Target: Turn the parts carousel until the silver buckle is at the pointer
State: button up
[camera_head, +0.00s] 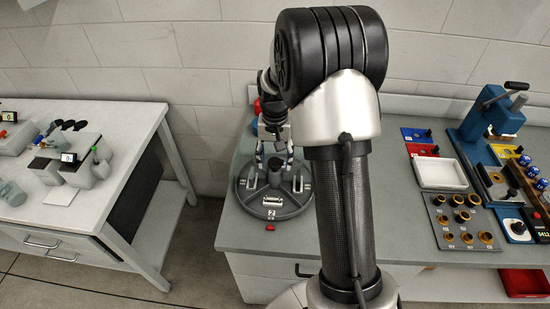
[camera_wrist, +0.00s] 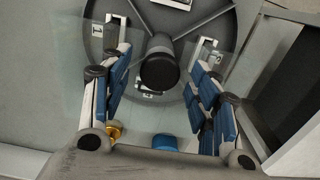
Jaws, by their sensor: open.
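The parts carousel (camera_head: 240,203) is a dark grey round disc on the bench, with a black centre knob (camera_head: 274,176). A small red pointer (camera_head: 270,227) lies at its front edge. A silver frame-like part, seemingly the buckle (camera_head: 271,200), sits at the front by the label "2", in line with the pointer. Other pale parts sit at the disc's left and right. My gripper (camera_head: 274,158) is over the disc, pointing down. In the wrist view my gripper (camera_wrist: 160,66) is open, its fingers either side of the knob (camera_wrist: 160,72), with gaps; contact is not visible.
A white tray (camera_head: 440,187), a grey block with several brass rings (camera_head: 437,222) and a blue press (camera_head: 480,130) stand on the bench to the right. Red and blue plates (camera_head: 421,150) lie behind the tray. A separate white table (camera_head: 100,115) stands left, across a gap.

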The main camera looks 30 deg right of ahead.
jog(key=shift+c, duration=0.2)
grip_shut()
dwell(0.4)
